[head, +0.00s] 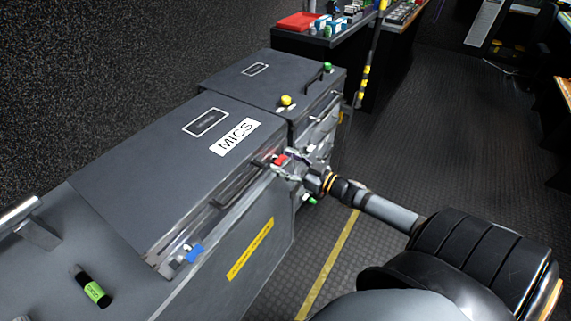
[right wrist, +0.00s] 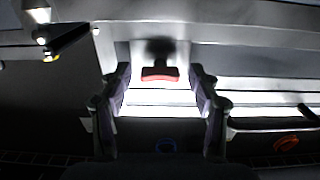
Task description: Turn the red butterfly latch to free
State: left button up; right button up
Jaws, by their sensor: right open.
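The red butterfly latch (head: 281,160) is on the front upper edge of the grey case marked MICS (head: 140,150), near its right end. It also shows in the right wrist view (right wrist: 160,74), its red wing lying level across the picture. My right gripper (head: 291,166) is at the latch in the head view. In the right wrist view its two fingers (right wrist: 160,82) stand apart, one on each side of the red wing, with a visible gap on both sides. I cannot tell its exact distance from the latch. My left gripper is not in view.
A blue latch (head: 194,253) sits at the case's left end, with a handle (head: 235,186) between. A second case (head: 270,80) with yellow and green knobs stands behind. A black and green cylinder (head: 91,287) lies at lower left. Open floor (head: 400,150) is to the right.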

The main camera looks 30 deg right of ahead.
jog(key=c, duration=1.2)
jog(key=shift+o, duration=0.2)
jog(key=shift+n, duration=0.4)
jog(key=n+p, duration=0.1)
jog(key=n, duration=0.1)
jog(key=shift+r+n+p, duration=0.1)
jog(key=shift+n+p, duration=0.3)
jog(key=n+p, duration=0.2)
jog(key=n, duration=0.3)
jog(key=shift+n+p, duration=1.3)
jog(key=shift+n, duration=2.6)
